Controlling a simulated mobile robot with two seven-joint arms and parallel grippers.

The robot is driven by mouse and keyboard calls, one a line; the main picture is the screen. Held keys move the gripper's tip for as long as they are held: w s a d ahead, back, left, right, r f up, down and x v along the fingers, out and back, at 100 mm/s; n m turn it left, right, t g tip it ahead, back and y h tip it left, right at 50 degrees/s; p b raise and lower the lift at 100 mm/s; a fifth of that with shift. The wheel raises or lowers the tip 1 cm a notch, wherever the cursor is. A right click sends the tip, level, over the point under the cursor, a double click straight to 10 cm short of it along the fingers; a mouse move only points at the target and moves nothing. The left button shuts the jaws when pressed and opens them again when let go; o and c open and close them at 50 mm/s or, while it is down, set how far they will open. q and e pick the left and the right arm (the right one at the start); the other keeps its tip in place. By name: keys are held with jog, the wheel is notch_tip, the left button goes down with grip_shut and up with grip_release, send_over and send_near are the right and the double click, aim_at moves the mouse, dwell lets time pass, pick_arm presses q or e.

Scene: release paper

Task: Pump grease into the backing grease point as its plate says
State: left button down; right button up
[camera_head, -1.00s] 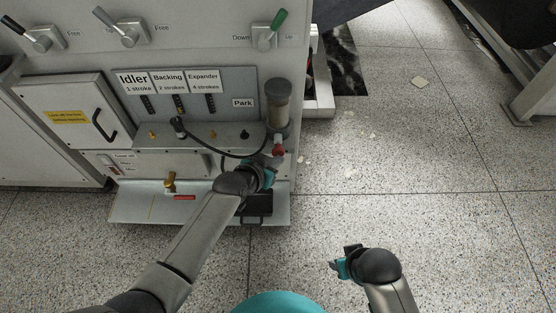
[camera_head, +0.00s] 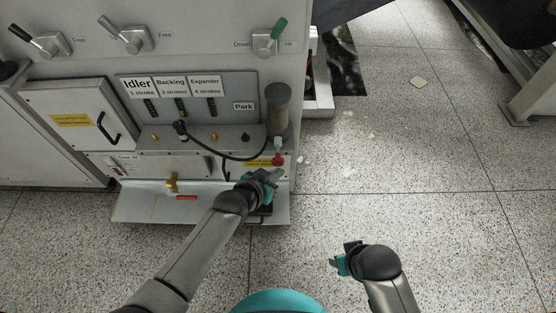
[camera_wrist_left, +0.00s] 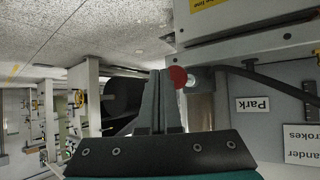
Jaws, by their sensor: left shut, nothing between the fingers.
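The grease pump (camera_head: 278,112), a clear cylinder with a grey cap, stands at the panel's right end. Its red knob (camera_head: 278,160) hangs below it; the knob also shows in the left wrist view (camera_wrist_left: 178,77). My left gripper (camera_head: 271,174) is shut and empty, just below the knob; in the wrist view its fingers are right beside the knob, contact unclear. A black hose runs from the pump to a coupler (camera_head: 180,128) standing under the Backing plate (camera_head: 172,87), which seems to read 2 strokes. My right gripper (camera_head: 345,258) is over the floor, its jaws unclear.
Idler (camera_head: 137,88) and Expander (camera_head: 205,86) plates flank the Backing plate. A Park label (camera_head: 244,106) is right of them. Open floor (camera_head: 430,170) lies to the right.

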pick_arm(q)
jog(key=s+p, duration=0.3)
jog(key=s, duration=0.2)
pick_arm(e)
notch_tip(320, 180, up, 3)
jog(key=shift+f, duration=0.1)
pick_arm(q)
jog(key=shift+f, duration=0.1)
dwell(0.9)
